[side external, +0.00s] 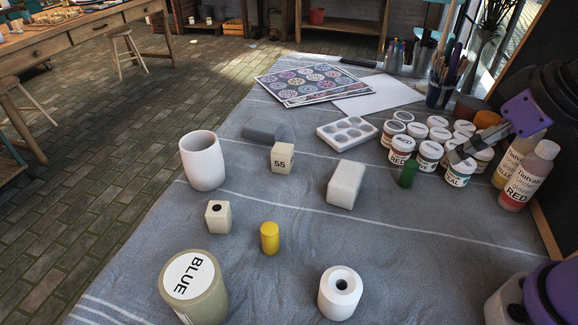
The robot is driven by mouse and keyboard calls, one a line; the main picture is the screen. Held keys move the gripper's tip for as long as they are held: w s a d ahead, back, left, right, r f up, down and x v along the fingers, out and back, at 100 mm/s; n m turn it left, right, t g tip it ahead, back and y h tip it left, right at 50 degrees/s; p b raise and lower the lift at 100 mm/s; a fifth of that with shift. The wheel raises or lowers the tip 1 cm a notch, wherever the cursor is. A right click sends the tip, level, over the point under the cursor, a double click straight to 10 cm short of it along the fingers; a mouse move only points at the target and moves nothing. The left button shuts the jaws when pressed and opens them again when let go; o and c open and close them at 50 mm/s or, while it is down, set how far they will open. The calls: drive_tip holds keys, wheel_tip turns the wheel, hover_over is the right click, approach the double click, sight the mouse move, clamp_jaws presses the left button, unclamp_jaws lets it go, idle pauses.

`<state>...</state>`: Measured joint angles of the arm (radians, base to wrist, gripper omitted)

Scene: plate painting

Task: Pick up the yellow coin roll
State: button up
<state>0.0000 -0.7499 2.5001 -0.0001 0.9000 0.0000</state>
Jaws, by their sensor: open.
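The yellow coin roll (270,239) is a small upright cylinder on the grey cloth, near the front middle. Nothing touches it. My gripper (458,154) is at the right, above the paint jars, far from the coin roll. Its jaws are open and I see nothing between them. A small green cylinder (408,174) stands on the cloth just left of and below my gripper.
A BLUE paint jar (195,300), a holed block (218,218) and a white round holder (341,295) surround the coin roll. A white cup (203,163), a "55" block (282,159) and a white block (345,185) stand behind. Paint jars (429,152) crowd the right.

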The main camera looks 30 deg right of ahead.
drive_tip(key=n+g+y, duration=0.2)
drive_tip(key=n+y, duration=0.1)
drive_tip(key=n, duration=0.4)
approach(273, 229)
drive_tip(key=x, duration=0.5)
drive_tip(key=shift+s+a+f, duration=0.1)
drive_tip(key=shift+a+f, duration=0.1)
drive_tip(key=shift+f, duration=0.1)
drive_tip(key=x, duration=0.6)
drive_tip(key=shift+d, duration=0.2)
clamp_jaws()
